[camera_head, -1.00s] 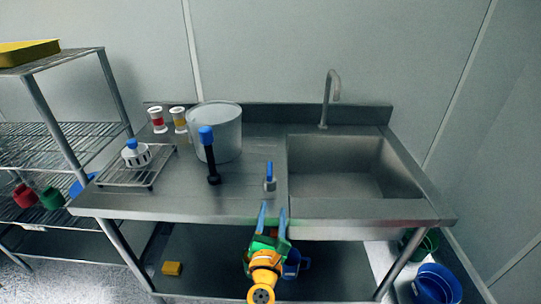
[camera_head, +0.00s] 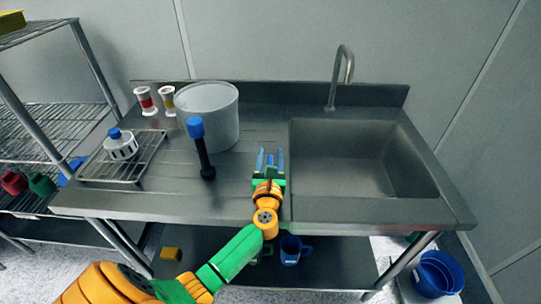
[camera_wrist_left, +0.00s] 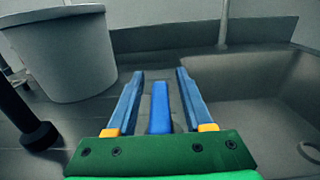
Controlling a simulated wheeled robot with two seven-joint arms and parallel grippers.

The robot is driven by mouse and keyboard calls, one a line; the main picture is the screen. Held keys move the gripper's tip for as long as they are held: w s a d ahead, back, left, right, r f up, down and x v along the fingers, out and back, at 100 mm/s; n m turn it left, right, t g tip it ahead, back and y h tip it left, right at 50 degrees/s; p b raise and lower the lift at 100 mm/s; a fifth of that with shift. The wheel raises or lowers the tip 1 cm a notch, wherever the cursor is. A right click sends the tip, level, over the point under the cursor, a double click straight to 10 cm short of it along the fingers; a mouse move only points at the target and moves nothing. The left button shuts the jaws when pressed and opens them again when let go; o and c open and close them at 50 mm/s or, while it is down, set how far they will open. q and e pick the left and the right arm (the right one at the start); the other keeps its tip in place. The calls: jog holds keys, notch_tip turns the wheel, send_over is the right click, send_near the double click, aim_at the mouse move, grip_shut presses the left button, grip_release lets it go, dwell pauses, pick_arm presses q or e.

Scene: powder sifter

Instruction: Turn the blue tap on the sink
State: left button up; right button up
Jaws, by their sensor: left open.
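The blue tap (camera_head: 270,160) stands on the counter just left of the sink basin (camera_head: 340,165). In the left wrist view its blue handle (camera_wrist_left: 160,108) sits between my two fingers, with a gap on each side. My left gripper (camera_head: 270,153) is open around the handle, coming from the front edge of the counter. Its fingers (camera_wrist_left: 158,75) point toward the back wall. The tap's base is hidden by my gripper. The metal spout (camera_head: 347,66) rises behind the basin. My right gripper is not in view.
A large grey pot (camera_head: 215,115) and a blue-topped black tool (camera_head: 203,150) stand left of the tap. A wire rack (camera_head: 104,168) holds a white, blue-topped item (camera_head: 120,145). Two small jars (camera_head: 146,101) stand behind. The counter between tool and tap is clear.

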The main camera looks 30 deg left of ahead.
pick_arm(q)
jog(key=shift+s+d+r, duration=0.1)
jog(key=shift+s, duration=0.05)
jog(key=c, duration=0.3)
grip_shut()
